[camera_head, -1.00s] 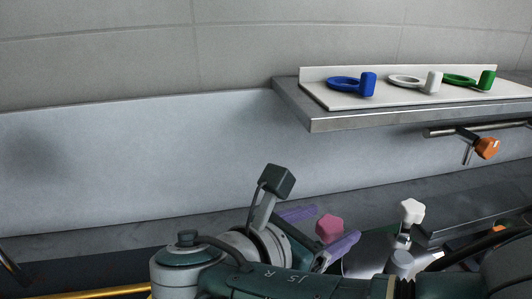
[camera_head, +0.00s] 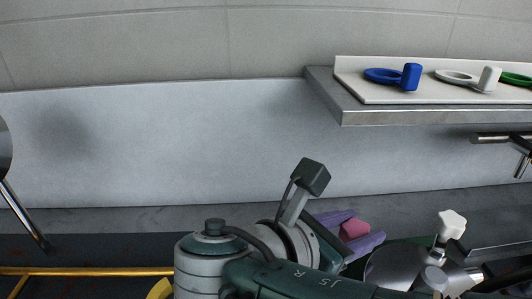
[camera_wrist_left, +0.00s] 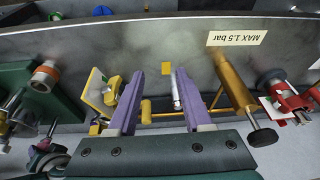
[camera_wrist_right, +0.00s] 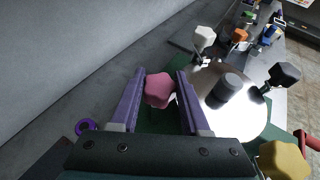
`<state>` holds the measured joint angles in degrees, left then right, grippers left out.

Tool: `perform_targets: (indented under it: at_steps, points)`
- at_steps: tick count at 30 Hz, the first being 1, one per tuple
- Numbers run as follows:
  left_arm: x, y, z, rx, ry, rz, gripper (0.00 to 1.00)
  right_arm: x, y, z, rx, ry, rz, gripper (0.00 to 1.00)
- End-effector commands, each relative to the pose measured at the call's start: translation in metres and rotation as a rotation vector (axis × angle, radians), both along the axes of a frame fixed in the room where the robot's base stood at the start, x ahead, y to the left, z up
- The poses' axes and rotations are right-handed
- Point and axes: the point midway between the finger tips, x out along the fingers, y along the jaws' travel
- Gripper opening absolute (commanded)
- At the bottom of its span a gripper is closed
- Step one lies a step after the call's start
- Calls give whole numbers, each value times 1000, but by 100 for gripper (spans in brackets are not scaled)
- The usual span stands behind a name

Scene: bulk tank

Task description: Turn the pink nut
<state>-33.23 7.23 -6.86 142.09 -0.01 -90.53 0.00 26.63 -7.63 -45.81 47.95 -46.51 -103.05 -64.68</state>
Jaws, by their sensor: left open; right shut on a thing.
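The pink nut (camera_wrist_right: 159,90) is a rounded star-shaped knob. In the right wrist view it sits between the purple fingers of my right gripper (camera_wrist_right: 159,88), near their tips. The head view also shows the pink nut (camera_head: 354,229) between the fingers of my right gripper (camera_head: 358,232), which is shut on it. What lies under the nut is hidden. My left gripper (camera_wrist_left: 158,92) shows in the left wrist view, open and with its purple fingers wide apart. No object is held between them.
A white knob (camera_head: 452,225) stands right of the pink nut by a shiny round metal body (camera_wrist_right: 262,118). A black knob (camera_wrist_right: 284,75) and a yellow knob (camera_wrist_right: 284,160) are nearby. A shelf (camera_head: 400,117) with a blue ring-handled piece (camera_head: 411,76) is above. A yellow pipe (camera_wrist_left: 237,85) is near the left gripper.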

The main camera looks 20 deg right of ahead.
Motion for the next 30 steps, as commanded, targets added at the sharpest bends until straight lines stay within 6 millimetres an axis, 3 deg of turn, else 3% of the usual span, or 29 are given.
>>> perform_targets:
  at_steps: [1,8,20,30]
  points:
    - [0,0,0,0,0,0,50,0,0,0,-1,0,-1,26]
    - [0,-1,0,-3,-1,2,50,0,0,0,-1,0,-1,1]
    - [0,-3,11,-11,0,7,50,-1,-1,3,-3,2,38,0]
    - [0,-2,57,-9,-1,5,50,-2,-2,7,-4,6,262,0]
